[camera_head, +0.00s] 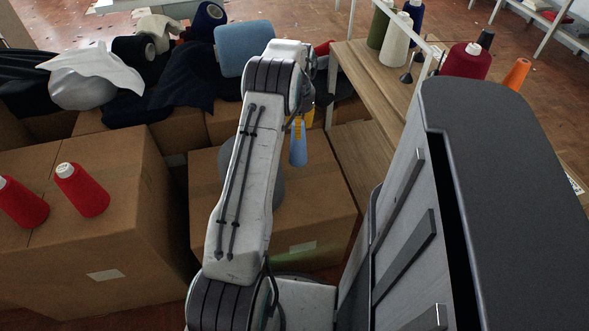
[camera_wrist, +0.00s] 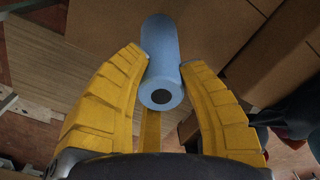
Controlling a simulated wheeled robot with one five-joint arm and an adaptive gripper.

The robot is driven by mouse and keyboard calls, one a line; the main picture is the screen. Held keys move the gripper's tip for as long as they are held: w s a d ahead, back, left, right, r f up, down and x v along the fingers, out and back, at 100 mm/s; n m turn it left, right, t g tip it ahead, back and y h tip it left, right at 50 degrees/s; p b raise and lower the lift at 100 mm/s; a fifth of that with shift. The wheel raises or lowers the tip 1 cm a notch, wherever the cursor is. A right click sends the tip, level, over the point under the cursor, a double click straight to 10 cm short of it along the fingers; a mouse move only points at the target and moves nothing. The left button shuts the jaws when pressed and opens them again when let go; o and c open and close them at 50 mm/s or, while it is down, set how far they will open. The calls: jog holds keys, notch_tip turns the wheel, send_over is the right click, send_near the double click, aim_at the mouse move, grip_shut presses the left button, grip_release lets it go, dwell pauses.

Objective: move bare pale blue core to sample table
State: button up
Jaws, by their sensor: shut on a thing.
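The bare pale blue core (camera_wrist: 160,60) is a smooth tapered tube with a dark hole in its near end. My gripper (camera_wrist: 164,78) is shut on it, with a yellow finger on each side near that end. In the head view the core (camera_head: 298,147) hangs below my wrist, in the air in front of a cardboard box. My gripper (camera_head: 298,124) is mostly hidden there behind my arm. A wooden table (camera_head: 350,62) with cones on it stands to the right of my wrist; I cannot tell whether it is the sample table.
Two red cones (camera_head: 82,190) stand on a cardboard box (camera_head: 130,170) at left. Dark and white cloth (camera_head: 90,75) heaps lie behind. A light blue cushion-like piece (camera_head: 243,48) is behind my arm. Cream (camera_head: 396,40) and dark red (camera_head: 466,62) cones stand at right.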

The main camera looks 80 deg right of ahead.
jog(key=a+f+b, duration=0.6)
jog(key=a+f, duration=0.2)
jog(key=shift+s+f, duration=0.25)
jog(key=shift+f, duration=0.15)
dwell(0.3)
jog(key=shift+f+b, duration=0.1)
jog(key=shift+b, duration=0.2)
jog(key=o, duration=0.6)
notch_tip(320, 180, up, 12)
jog(key=p, duration=0.4)
jog(key=shift+a, duration=0.1)
